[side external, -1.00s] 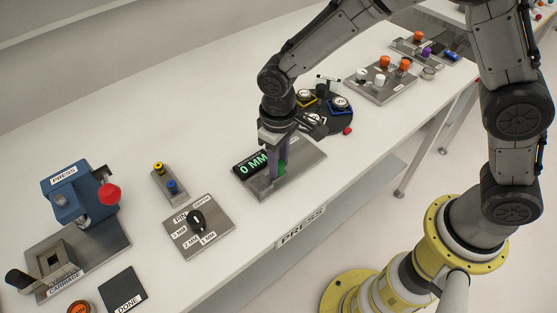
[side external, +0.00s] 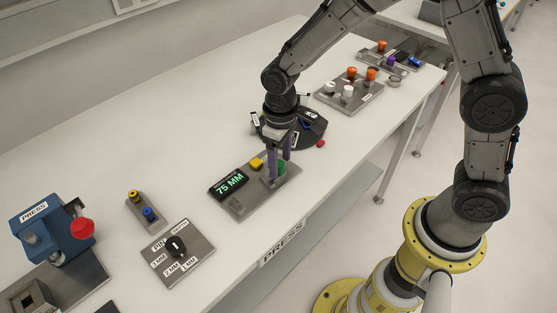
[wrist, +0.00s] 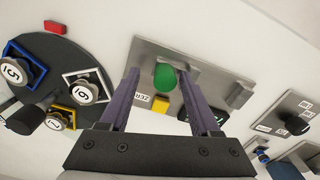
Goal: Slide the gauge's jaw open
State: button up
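The gauge is a metal plate (side external: 243,207) with a black display (side external: 229,184) reading 75 MM in green digits. A yellow block (side external: 257,162) sits on it beside the display. A green rounded piece (side external: 281,167), likely the jaw's handle, is at the plate's far end; it also shows in the wrist view (wrist: 165,77). My gripper (side external: 279,168) is down at the green piece, pointing at the plate. In the wrist view its two purple fingers (wrist: 158,82) stand apart on either side of the green piece, with gaps visible.
A black round turntable (side external: 304,132) with numbered discs stands just behind the gauge, near a small red block (side external: 320,143). A plate with a black dial (side external: 176,246) lies to the left. The blue press (side external: 45,232) is at far left.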

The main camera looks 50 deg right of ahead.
aim_at(280, 162)
notch_tip(280, 162, up, 14)
dwell(0.8)
jog(key=shift+f, duration=0.1)
